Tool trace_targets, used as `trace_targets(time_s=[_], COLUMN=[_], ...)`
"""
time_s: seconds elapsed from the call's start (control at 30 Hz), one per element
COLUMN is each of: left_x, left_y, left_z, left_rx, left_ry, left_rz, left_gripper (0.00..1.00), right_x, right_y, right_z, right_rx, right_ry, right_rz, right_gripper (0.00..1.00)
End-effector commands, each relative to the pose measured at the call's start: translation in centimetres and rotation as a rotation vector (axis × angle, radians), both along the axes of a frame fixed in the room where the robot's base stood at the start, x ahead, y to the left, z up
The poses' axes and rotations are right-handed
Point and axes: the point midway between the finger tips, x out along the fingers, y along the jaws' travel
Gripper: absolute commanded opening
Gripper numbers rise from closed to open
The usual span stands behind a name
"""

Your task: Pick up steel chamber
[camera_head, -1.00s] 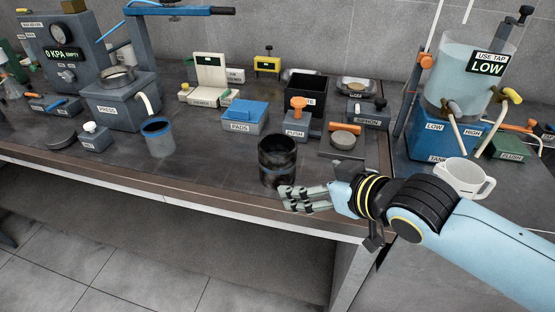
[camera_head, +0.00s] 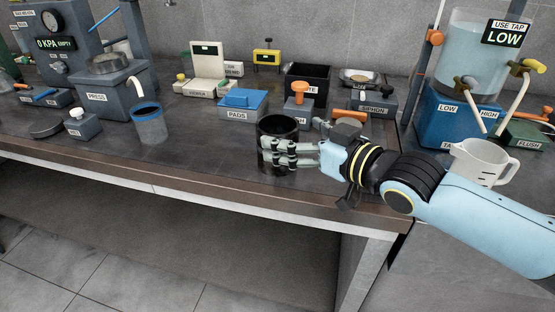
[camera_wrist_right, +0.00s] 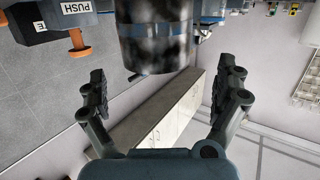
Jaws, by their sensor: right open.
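The steel chamber looks like a dark, open-topped cylinder (camera_head: 278,128) standing upright near the front edge of the bench in the head view. In the right wrist view the chamber (camera_wrist_right: 157,38) shows as a dark, mottled cylinder at the top, ahead of the fingers and between their lines. My right gripper (camera_head: 275,153) comes in from the right, its fingers in front of the chamber's lower half and hiding part of it. In the wrist view the right gripper (camera_wrist_right: 168,88) is open, with nothing between its fingertips. My left gripper is not in view.
Behind the chamber stand a blue PADS box (camera_head: 243,105), a PUSH block (camera_head: 298,113) with an orange knob and a black bin (camera_head: 307,80). A blue-rimmed cup (camera_head: 150,124) stands left. A white jug (camera_head: 480,163) is right, close to my arm. The bench front (camera_head: 200,182) is clear.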

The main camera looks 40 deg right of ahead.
Motion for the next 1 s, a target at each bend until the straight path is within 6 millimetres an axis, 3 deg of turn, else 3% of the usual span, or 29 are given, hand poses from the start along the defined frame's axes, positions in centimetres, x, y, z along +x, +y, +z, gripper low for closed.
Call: trace_targets(time_s=[0.17, 0.5, 0.77, 1.0], left_x=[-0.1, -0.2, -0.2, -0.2], left_y=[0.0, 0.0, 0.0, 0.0], left_z=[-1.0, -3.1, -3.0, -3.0], left_rx=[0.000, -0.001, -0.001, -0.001], left_ry=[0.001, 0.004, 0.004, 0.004], left_rz=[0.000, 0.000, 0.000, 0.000], left_gripper=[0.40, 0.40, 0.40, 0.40], right_x=[0.8, 5.4, 5.8, 5.8], right_y=[0.1, 0.1, 0.2, 0.2], right_z=[-0.2, -0.7, -0.6, -0.7], right_rx=[-0.001, 0.000, -0.001, -0.001], right_ry=[0.000, 0.000, 0.002, 0.002], right_rz=[0.003, 0.002, 0.003, 0.003], right_gripper=[1.00, 1.00, 1.00, 0.71])
